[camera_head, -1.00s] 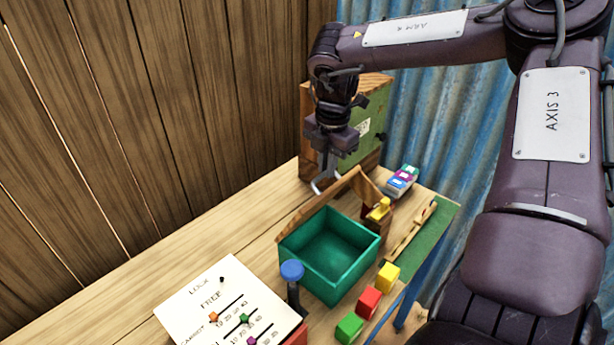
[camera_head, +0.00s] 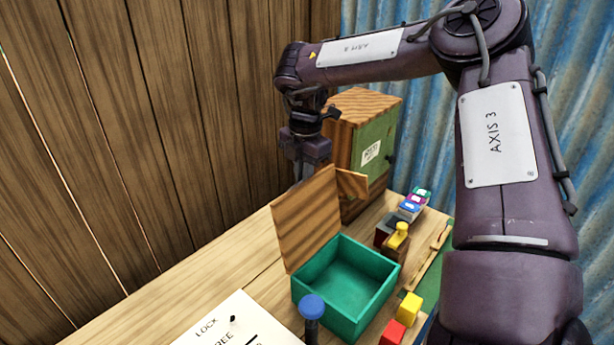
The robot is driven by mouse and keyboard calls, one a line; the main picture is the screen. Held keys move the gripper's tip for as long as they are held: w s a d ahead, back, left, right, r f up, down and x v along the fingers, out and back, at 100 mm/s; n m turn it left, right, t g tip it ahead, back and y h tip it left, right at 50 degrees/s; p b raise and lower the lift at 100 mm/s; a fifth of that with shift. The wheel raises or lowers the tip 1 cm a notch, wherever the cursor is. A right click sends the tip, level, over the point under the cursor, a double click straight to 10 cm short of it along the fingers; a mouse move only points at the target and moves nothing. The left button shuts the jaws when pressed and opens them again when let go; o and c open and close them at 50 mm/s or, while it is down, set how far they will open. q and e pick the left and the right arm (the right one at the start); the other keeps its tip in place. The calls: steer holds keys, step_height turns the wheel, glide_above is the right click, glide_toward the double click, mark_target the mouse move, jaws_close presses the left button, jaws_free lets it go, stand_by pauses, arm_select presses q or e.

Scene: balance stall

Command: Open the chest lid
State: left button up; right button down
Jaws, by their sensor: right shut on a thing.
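The chest is an open-topped teal box (camera_head: 345,313) on the wooden table, with its inside in view and empty. Its wooden lid (camera_head: 306,222) stands steeply raised along the back left side of the box, with its broad face showing. My right gripper (camera_head: 298,178) comes down from above at the lid's top edge and is shut on the lid. Its fingertips are partly hidden behind the lid. My left gripper is not in view.
A wooden cabinet with a green door (camera_head: 374,150) stands behind the chest. Small coloured blocks (camera_head: 410,307) and a yellow-topped piece (camera_head: 397,237) lie to the right. A blue-knobbed post (camera_head: 312,307) and a white sign (camera_head: 236,325) are in front. Plank wall at left.

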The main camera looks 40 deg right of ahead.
steer(key=shift+w+f, duration=0.1)
steer(key=shift+w, duration=0.15)
steer(key=c, duration=1.7)
jaws_free()
steer(key=shift+w, duration=0.2)
steer(key=shift+c, duration=0.2)
steer(key=shift+o, duration=1.2)
steer(key=shift+w+f, duration=0.3)
steer(key=shift+w, duration=0.25)
steer(key=shift+s+d+r, duration=0.1)
steer(key=shift+s+r, duration=0.05)
step_height(320, 180, up, 8)
steer(key=b, duration=0.1)
steer(key=shift+s+f, duration=0.2)
steer(key=shift+s, duration=0.1)
steer(key=shift+f, duration=0.1)
